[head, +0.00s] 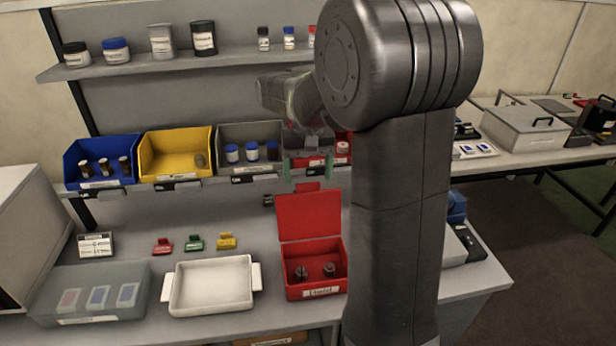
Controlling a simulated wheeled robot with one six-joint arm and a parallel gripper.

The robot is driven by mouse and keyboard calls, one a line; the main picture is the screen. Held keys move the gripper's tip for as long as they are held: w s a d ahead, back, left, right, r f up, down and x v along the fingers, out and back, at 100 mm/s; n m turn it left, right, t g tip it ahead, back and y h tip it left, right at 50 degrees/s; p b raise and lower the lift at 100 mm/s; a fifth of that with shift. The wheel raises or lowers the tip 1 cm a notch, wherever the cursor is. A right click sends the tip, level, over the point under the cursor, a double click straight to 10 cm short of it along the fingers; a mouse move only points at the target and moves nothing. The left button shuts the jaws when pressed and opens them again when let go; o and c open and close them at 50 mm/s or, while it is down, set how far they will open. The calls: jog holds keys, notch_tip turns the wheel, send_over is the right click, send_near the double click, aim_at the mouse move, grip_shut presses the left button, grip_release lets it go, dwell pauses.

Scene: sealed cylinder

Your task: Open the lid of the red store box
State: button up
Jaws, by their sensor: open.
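The red store box (316,292) stands on the workbench, right of the white tray. Its lid (309,216) is raised and stands upright at the back of the box. Two small dark items (329,270) show inside. My gripper (307,168) is above and behind the raised lid, in front of the bins on the shelf. Its greenish fingers are apart, with nothing seen between them. My arm covers part of the bins and the area right of the box.
A white tray (211,286) and a translucent box (90,295) stand left of the red box. Red, green and yellow clips (194,243) lie behind the tray. Blue (97,162), yellow (175,155) and grey bins (248,148) line the shelf near my gripper.

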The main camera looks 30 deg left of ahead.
jog(key=shift+f, duration=1.05)
jog(key=c, duration=1.4)
jog(key=shift+s+d+f+b, duration=0.1)
jog(key=shift+s+d+b, duration=0.15)
jog(key=shift+b, duration=0.35)
jog(key=shift+s+d+r+t+y+b, duration=0.2)
jog(key=shift+s+d+t+y+b, duration=0.2)
jog(key=shift+s+t+b, duration=0.15)
jog(key=shift+s+d+r, duration=0.15)
jog(key=shift+s+d, duration=0.4)
jog(key=shift+s, duration=0.05)
